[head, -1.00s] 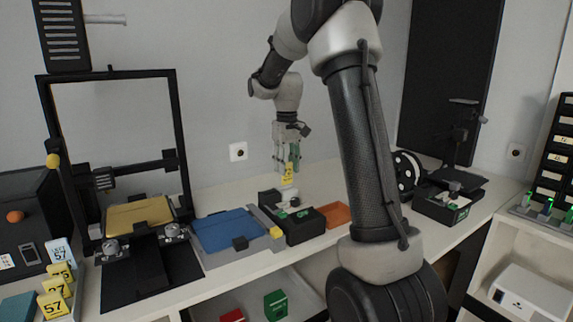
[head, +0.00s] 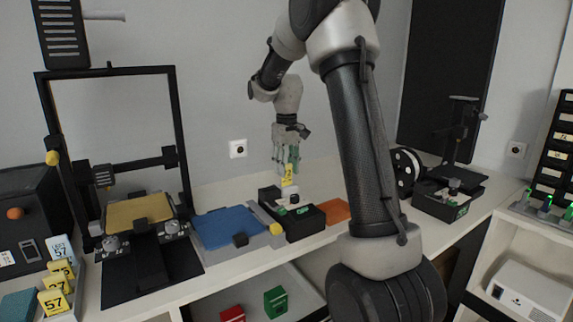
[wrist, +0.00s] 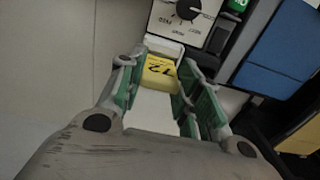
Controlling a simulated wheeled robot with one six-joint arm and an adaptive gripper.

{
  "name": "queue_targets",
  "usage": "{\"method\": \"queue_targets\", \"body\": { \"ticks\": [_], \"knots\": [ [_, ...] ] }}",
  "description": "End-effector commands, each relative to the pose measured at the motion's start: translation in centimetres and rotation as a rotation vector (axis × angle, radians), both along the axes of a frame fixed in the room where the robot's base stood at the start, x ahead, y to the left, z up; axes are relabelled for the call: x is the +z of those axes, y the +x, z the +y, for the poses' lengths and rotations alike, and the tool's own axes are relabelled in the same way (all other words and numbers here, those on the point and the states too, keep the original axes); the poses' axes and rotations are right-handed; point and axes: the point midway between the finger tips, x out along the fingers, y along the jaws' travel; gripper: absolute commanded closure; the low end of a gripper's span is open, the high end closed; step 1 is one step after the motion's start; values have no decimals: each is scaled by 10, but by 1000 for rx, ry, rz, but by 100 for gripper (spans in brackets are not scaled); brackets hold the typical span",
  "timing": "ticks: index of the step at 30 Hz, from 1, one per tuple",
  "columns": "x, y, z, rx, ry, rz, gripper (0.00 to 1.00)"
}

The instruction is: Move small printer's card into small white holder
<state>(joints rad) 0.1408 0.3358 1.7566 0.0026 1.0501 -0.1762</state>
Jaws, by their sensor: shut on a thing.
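The small yellow card (head: 288,182) with dark print is between the fingers of my gripper (head: 287,168), which is shut on it. In the wrist view the card (wrist: 160,73) lies between the green-padded fingers of the gripper (wrist: 162,88). The small white holder (head: 288,195) is directly below the card, at the back of the small black printer (head: 302,222). In the wrist view, white parts of the holder (wrist: 163,44) show beyond the card. I cannot tell whether the card's lower edge touches the holder or is inside it.
A dial panel (wrist: 183,14) is close beyond the holder in the wrist view. A larger printer with a blue bed (head: 230,228) stands to the left, and an orange plate (head: 333,211) to the right. Several yellow cards (head: 55,301) stand at the far left.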

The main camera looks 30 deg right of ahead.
Motion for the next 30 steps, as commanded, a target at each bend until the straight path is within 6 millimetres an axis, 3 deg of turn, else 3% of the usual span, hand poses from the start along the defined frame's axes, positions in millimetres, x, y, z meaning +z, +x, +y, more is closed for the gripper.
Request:
{"method": "queue_targets", "body": {
  "ticks": [19, 20, 24, 30],
  "knots": [
    [-20, 0, 0, 0, 0, 0, 78],
    [-20, 0, 0, 0, 0, -1, 64],
    [-20, 0, 0, 0, 0, -1, 41],
    [-19, 0, 0, 0, 0, -1, 41]
  ]
}}
